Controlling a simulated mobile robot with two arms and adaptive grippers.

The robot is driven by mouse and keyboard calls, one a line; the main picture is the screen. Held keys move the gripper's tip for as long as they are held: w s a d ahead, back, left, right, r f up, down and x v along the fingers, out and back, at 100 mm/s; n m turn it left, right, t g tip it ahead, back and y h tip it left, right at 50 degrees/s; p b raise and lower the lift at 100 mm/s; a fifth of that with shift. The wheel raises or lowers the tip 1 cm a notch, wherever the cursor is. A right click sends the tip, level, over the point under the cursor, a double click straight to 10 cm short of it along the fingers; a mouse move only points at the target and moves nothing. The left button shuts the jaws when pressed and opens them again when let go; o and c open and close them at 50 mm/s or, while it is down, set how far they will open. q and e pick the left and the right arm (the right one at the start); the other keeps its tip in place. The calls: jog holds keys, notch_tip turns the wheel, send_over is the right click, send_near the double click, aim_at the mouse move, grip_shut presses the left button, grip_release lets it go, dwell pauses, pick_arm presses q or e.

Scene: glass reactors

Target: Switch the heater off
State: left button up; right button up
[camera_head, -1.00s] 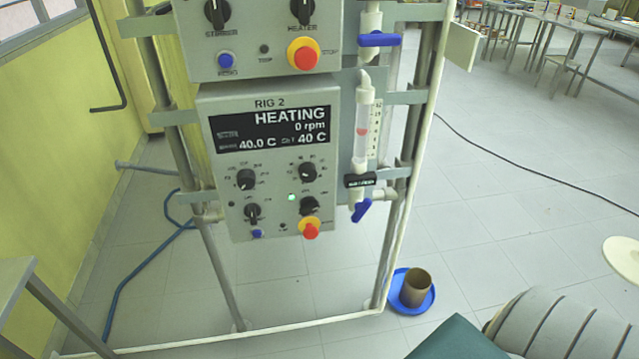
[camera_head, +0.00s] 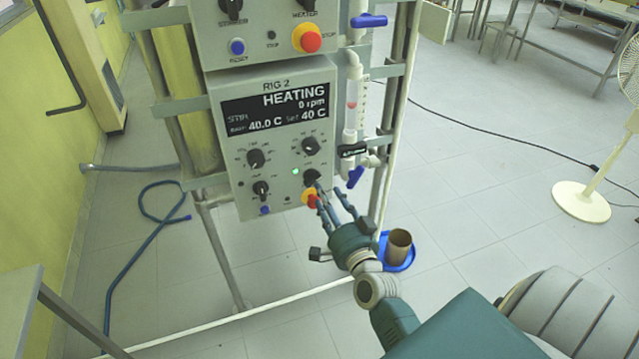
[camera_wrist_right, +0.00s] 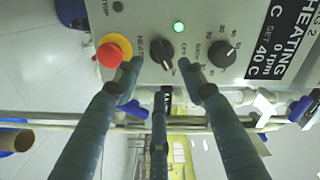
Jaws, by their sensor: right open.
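The RIG 2 control box (camera_head: 230,170) has a display (camera_head: 275,107) reading HEATING, 0 rpm, 40.0 C, set 40 C. Its black heater knob (camera_head: 311,177) sits at the lower right, partly behind my fingers, and shows clearly in the right wrist view (camera_wrist_right: 160,50). A green light (camera_head: 295,171) beside it is lit. My right gripper (camera_head: 328,197) is open and empty in front of this knob. In the right wrist view its fingertips (camera_wrist_right: 158,68) lie to either side of the knob, apart from each other; contact cannot be told. My left gripper is not in view.
A red stop button on a yellow collar (camera_head: 309,198) is just below the heater knob, close to one finger. A temperature knob (camera_head: 311,145) is above. A glass tube with a blue valve (camera_head: 355,177) is at the right. Another control box (camera_head: 265,35) is above.

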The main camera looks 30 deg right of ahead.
aim_at(312, 179)
jog(key=x, duration=0.5)
jog(key=shift+w+a, duration=0.1)
jog(key=shift+w, duration=0.1)
grip_shut()
